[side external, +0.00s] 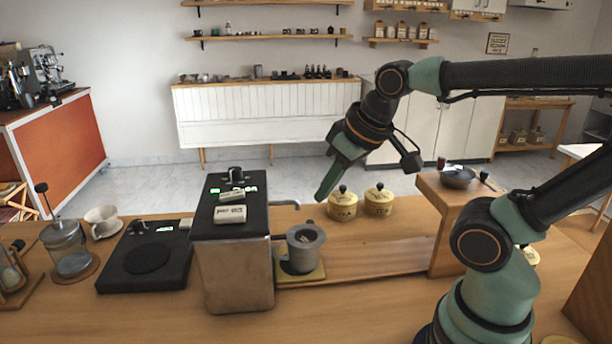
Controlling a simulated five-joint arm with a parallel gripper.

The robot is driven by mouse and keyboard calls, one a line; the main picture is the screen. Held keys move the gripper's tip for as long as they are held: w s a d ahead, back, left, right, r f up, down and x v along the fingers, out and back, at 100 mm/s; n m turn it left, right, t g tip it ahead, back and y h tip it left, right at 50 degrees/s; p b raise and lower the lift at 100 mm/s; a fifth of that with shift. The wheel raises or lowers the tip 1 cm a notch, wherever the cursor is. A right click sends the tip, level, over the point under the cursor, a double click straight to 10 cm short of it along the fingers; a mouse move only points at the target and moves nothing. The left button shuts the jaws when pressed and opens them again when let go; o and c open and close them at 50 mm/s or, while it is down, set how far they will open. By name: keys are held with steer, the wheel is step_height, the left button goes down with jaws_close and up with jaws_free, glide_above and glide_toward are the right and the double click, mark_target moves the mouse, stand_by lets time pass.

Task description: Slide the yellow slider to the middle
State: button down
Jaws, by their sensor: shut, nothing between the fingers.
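A flat yellow piece, which looks like the yellow slider (316,275), sits at the left end of a wooden track (375,264), close beside the metal machine. A grey round container (303,256) stands on it and hides most of its top. My gripper (320,197) is shut and empty. It points down and to the left, above and slightly right of the grey container, and appears apart from it. The track to the right of the slider is bare up to a wooden block.
The metal machine (233,270) with a spout stands left of the slider. Two yellow lidded pots (342,207) stand behind the track. A wooden block (452,235) bearing a dark pan (458,178) closes the right. A black scale (148,258) lies farther left.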

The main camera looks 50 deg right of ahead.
steer(key=c, duration=1)
jaws_free()
steer(key=o, duration=0.3)
steer(key=shift+w+d+r, duration=0.1)
steer(key=shift+w+d, duration=0.1)
steer(key=shift+w, duration=0.15)
steer(key=m+g, duration=0.6)
glide_above(310, 221)
step_height(310, 221, down, 11)
step_height(310, 221, down, 12)
jaws_close()
steer(key=shift+a, duration=0.1)
